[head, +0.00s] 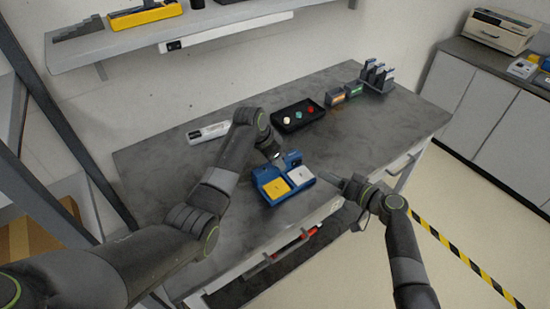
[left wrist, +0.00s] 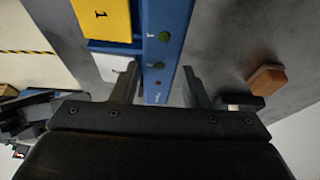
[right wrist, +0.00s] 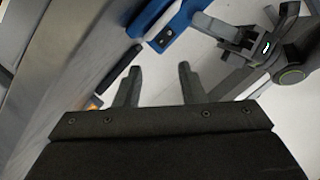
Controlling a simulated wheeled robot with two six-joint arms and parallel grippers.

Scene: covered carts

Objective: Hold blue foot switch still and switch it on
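The blue foot switch (head: 268,177) lies on the grey table, with a yellow pedal (head: 276,189) and a white pedal (head: 300,176). In the left wrist view its blue body (left wrist: 165,60) shows a yellow pedal marked 1 (left wrist: 103,18) and dark green round indicators. My left gripper (head: 275,157) is at its back edge; the fingers (left wrist: 160,88) are open, apparently on either side of part of the blue body; contact is unclear. My right gripper (head: 341,180) is open and empty to the right of the switch. A blue part of it (right wrist: 165,30) lies ahead of those fingers.
A black tray with coloured round buttons (head: 290,126), small boxes (head: 335,97) and a grey rack (head: 378,77) stand farther back. A white device (head: 208,133) lies behind my left arm. A shelf (head: 120,43) hangs above. Table is clear left of the switch.

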